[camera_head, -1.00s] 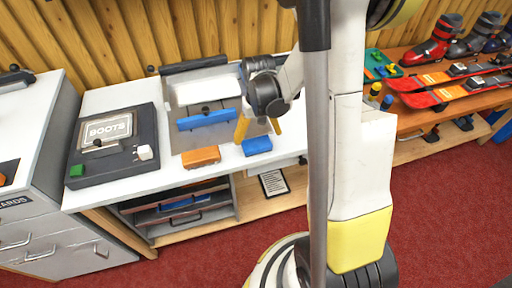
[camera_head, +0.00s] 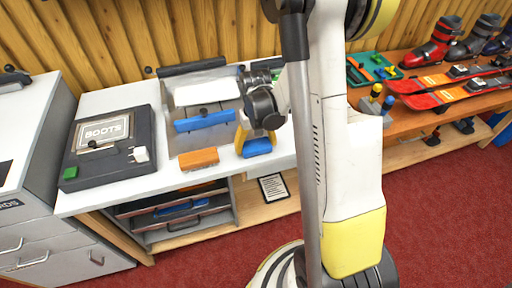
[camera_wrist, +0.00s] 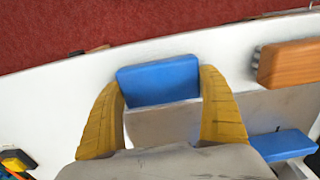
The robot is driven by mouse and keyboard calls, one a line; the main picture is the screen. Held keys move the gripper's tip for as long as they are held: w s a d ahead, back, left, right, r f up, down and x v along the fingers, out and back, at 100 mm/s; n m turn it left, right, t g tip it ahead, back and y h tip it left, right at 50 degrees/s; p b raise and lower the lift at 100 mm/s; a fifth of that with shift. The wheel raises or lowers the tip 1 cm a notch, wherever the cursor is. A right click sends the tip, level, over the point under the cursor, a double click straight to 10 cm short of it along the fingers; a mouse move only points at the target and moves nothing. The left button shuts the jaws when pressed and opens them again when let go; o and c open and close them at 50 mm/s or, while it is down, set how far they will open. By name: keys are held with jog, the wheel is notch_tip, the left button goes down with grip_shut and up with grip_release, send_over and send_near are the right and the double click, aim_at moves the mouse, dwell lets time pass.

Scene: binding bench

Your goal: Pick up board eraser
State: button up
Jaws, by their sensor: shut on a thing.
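A blue block, seemingly the board eraser (camera_head: 257,147), is at the front of the white bench top. In the wrist view the same blue block (camera_wrist: 160,84) lies between the two yellow fingers of my gripper (camera_wrist: 163,95), one finger at each short end. My gripper (camera_head: 256,140) is shut on it, reaching down from above. I cannot tell any gap between the block and the bench. An orange block (camera_head: 198,158) lies just left of it in the head view; it also shows in the wrist view (camera_wrist: 289,62) at the right.
Behind the blocks is a grey tray (camera_head: 187,140) with a blue bar (camera_head: 204,121). A dark board marked BOOTS (camera_head: 110,153) lies at the left. Open shelves are below the bench top.

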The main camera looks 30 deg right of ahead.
aim_at(256, 143)
jog(key=shift+r, duration=0.1)
notch_tip(256, 143, up, 4)
jog(key=shift+r+p, duration=0.1)
jog(key=shift+p, duration=1.1)
jog(key=s+d+r+p, duration=0.3)
jog(key=d+r, duration=0.3)
jog(key=d, duration=0.5)
jog(key=shift+s+r+p, duration=0.2)
jog(key=shift+r+p, duration=0.15)
jog(key=o, duration=0.5)
jog(key=shift+c, duration=0.2)
jog(key=c, duration=0.3)
